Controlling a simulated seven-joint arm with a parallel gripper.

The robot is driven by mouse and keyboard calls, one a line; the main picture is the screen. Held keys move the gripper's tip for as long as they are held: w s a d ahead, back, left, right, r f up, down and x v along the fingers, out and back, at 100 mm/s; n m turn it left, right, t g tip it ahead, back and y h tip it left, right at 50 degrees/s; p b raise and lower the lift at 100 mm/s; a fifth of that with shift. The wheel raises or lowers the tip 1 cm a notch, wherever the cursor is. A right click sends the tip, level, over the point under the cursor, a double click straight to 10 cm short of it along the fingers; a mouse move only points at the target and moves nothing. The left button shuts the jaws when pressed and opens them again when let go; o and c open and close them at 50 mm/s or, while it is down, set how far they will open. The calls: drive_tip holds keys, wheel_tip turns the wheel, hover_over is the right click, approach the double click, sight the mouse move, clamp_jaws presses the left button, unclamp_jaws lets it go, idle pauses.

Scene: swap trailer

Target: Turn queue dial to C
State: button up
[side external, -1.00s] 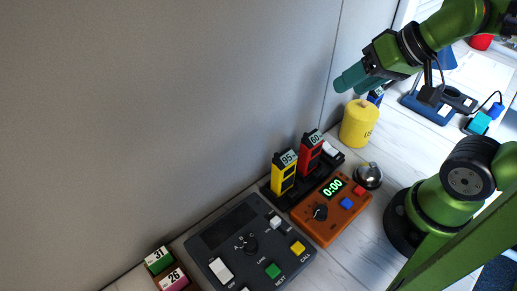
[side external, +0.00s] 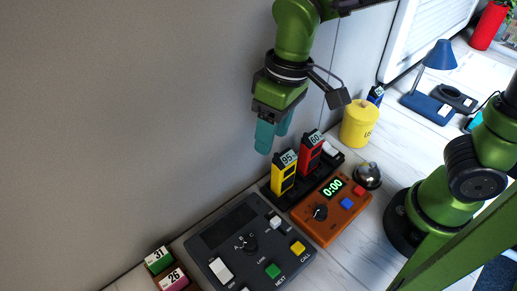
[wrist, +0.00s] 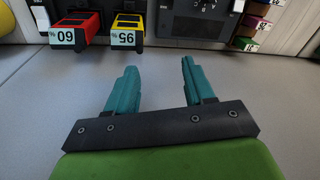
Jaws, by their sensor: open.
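The queue dial (side external: 250,247) is a small dark round knob on the dark grey control panel (side external: 211,238), with letters A, B, C around it. Which letter it points to is too small to tell. My gripper (side external: 270,144) has teal fingers, is open and empty, and hangs above and behind the panel and the yellow device, apart from both. In the wrist view my gripper (wrist: 158,75) shows its two fingers spread, with part of the dark panel (wrist: 195,28) beyond them; the dial is not clear there.
A yellow device (side external: 284,176) and a red device (side external: 310,153) stand upright in a black dock beside the panel. An orange timer box (side external: 325,222), a bell (side external: 367,177) and a yellow tin (side external: 358,124) are to the right. The grey wall (side external: 130,110) is close behind.

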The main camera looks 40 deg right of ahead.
sight(250, 242)
drive_tip(key=shift+s+a+f+n+g+h, duration=0.9)
drive_tip(key=shift+a+f+n+h, duration=0.4)
drive_tip(key=shift+a, duration=2.45)
drive_tip(key=shift+s+a+f+n+g+h, duration=0.9)
drive_tip(key=shift+a+n, duration=0.6)
drive_tip(key=shift+a, duration=2.2)
drive_tip(key=x, duration=1.1)
drive_tip(key=shift+d+f, duration=0.25)
drive_tip(key=shift+f, duration=0.05)
drive_tip(key=shift+c, duration=0.3)
clamp_jaws()
